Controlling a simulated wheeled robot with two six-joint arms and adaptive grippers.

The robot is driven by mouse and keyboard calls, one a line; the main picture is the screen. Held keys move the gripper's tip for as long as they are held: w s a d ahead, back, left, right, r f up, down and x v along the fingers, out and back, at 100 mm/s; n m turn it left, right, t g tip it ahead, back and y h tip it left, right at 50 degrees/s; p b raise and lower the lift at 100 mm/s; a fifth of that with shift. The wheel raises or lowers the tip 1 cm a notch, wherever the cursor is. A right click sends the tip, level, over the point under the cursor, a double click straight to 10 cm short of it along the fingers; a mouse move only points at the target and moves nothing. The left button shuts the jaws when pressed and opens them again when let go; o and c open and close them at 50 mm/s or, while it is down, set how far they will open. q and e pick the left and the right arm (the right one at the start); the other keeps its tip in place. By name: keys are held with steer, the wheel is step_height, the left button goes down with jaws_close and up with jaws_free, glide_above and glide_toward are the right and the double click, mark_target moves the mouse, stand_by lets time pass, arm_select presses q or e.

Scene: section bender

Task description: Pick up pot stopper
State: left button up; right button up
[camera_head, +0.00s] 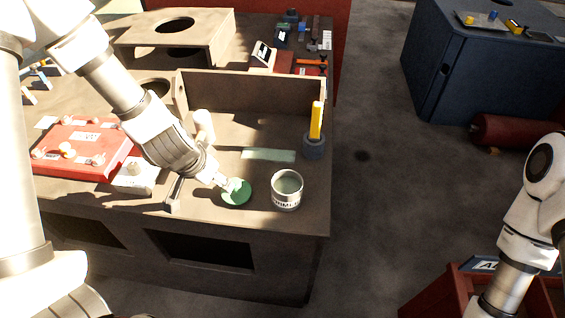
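A round green disc (237,193), apparently the pot stopper, is at the front of the workbench. The pot (287,191), a pale can with dark lettering and a greenish inside, stands upright just right of it. My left gripper (224,183) reaches down from the upper left, with its fingertips at the disc's upper left edge. The fingers are small and overlap the disc, so I cannot tell whether they grip it or are open. My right arm is at the right edge; its gripper is outside the picture.
A red box (85,140) with knobs and a small white box (136,176) stand left of my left gripper. A yellow-handled tool stands in a dark holder (314,146) at the right. A raised panel (253,92) stands behind. The bench's front edge is close.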

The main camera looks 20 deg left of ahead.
mark_target(234, 182)
arm_select(q)
steer(key=w+f+b, duration=0.1)
steer(key=w+d+b, duration=0.1)
steer(key=shift+w+f+b, duration=0.35)
steer(key=shift+w, duration=0.05)
steer(key=shift+d+f+b, duration=0.1)
steer(key=shift+f+b, duration=0.25)
steer(key=shift+b, duration=0.1)
steer(key=b+x, duration=0.1)
steer(key=x, duration=0.1)
steer(key=b+x, duration=0.2)
steer(key=shift+w+d, duration=0.15)
steer(key=shift+d, duration=0.25)
steer(key=shift+w, duration=0.1)
steer(key=shift+a+r, duration=0.1)
steer(key=shift+r, duration=0.05)
jaws_close()
